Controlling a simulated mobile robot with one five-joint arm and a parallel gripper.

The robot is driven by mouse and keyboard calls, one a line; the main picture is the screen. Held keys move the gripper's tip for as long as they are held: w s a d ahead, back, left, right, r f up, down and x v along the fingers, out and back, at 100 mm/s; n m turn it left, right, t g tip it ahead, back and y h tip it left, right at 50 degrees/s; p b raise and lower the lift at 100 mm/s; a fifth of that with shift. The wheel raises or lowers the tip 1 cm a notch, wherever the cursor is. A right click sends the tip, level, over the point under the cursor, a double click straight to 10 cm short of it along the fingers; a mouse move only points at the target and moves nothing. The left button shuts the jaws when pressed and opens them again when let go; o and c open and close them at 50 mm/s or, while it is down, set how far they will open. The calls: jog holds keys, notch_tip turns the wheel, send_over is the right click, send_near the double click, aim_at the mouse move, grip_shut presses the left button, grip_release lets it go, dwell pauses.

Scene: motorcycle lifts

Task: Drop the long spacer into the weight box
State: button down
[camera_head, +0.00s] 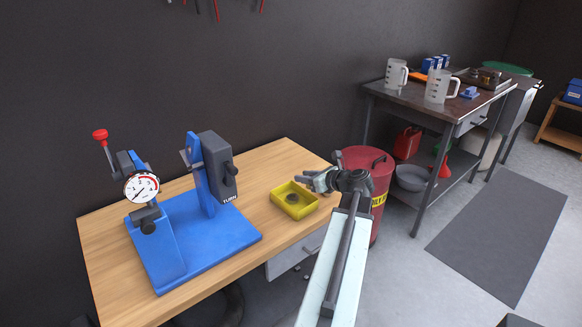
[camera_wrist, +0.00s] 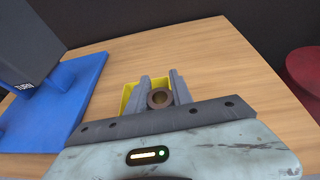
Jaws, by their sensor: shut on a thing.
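The long spacer (camera_wrist: 152,100) shows end-on in the wrist view as a brown ring with a hole, between the fingers of my gripper (camera_wrist: 161,82). My gripper is shut on it. The weight box, an open yellow tray (camera_head: 299,214), sits on the wooden bench in the head view with a dark round piece (camera_head: 292,198) inside. My gripper (camera_head: 304,179) is above the far right side of the box in the head view. In the wrist view the yellow box (camera_wrist: 128,98) shows behind the fingers, mostly hidden. I cannot tell the spacer's height above it.
A blue fixture (camera_head: 188,245) with a dial gauge (camera_head: 142,188) and a dark post head (camera_head: 214,165) stands on the bench (camera_head: 110,235) left of the box. A red drum (camera_head: 372,170) stands past the bench's right edge. Bare wood lies around the box.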

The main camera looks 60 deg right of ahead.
jog(key=w+a+r, duration=0.2)
jog(key=w, duration=0.3)
jog(key=f+b, duration=0.3)
jog(key=f, duration=0.1)
jog(key=f+b, duration=0.2)
jog(key=shift+s+d+f+b, duration=0.1)
jog(key=shift+d+f+b, duration=0.2)
jog(key=shift+f, duration=0.1)
jog(key=shift+r, duration=0.1)
jog(key=c, duration=1.1)
grip_release()
jog(key=shift+o, duration=0.2)
jog(key=shift+a+r, duration=0.1)
